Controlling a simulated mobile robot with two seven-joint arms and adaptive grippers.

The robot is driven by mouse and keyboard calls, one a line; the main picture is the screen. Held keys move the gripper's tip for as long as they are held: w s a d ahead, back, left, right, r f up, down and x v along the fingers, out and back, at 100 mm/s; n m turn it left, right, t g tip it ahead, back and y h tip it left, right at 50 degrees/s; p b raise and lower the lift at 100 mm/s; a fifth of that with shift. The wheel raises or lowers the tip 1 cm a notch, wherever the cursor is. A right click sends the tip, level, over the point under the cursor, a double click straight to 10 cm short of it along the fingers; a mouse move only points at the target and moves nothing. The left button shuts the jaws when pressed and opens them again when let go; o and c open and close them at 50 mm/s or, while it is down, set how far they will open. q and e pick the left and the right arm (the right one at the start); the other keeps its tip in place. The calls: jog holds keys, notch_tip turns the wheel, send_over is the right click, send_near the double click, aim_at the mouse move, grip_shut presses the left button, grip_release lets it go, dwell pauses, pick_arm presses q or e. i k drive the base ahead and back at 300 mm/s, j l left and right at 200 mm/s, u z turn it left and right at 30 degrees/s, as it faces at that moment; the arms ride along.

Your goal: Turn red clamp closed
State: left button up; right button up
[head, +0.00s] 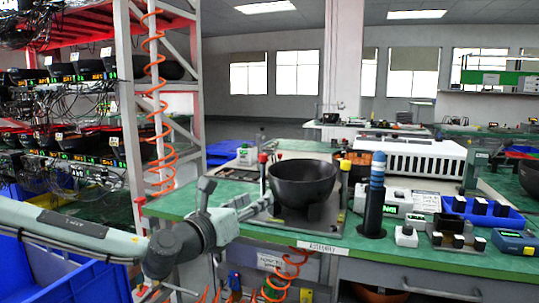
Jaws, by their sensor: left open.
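A clamp with a red-tipped upright handle (263,158) stands at the left side of a black bowl (302,182). The bowl sits on a grey fixture plate (330,221) on the green workbench. My left gripper (264,200) reaches in from the left with its tips at the clamp's lower shaft, below the red tip. It is open. Whether the fingers touch the shaft is too small to tell. A yellow-tipped handle (345,165) stands at the bowl's right side. My right gripper is not in view.
A dark blue cylinder (374,200) stands right of the fixture, with small devices and a blue bin (481,212) beyond it. A red and white rack (130,100) with an orange coiled hose (155,90) rises on the left. The bench's front edge (330,249) lies below the fixture.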

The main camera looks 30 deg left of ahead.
aim_at(263, 159)
jog(key=i+j, duration=0.75)
